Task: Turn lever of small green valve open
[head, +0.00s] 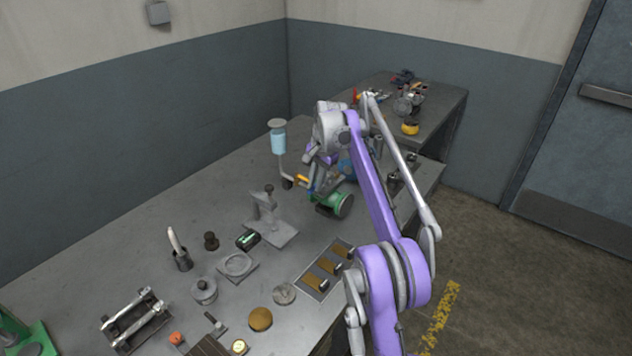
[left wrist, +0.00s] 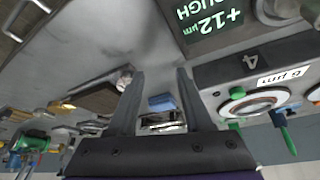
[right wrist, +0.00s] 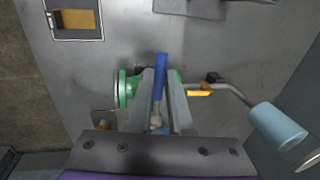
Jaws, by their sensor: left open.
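The small green valve (head: 341,204) lies on the grey bench in the head view, partly hidden by my right arm. In the right wrist view its green round end (right wrist: 124,88) shows left of the fingers. A blue lever (right wrist: 160,75) stands between the fingertips of my right gripper (right wrist: 161,88), which also shows in the head view (head: 314,186). The fingers sit close on both sides of the lever and look shut on it. My left gripper (left wrist: 160,78) is open with nothing between its fingers, and it is outside the head view.
A bent pipe with a light blue cup (head: 279,141) stands just left of the valve. A grey stand (head: 268,217) and a plate with brass-coloured blocks (head: 325,267) are nearer. A second table (head: 448,105) holds clutter behind.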

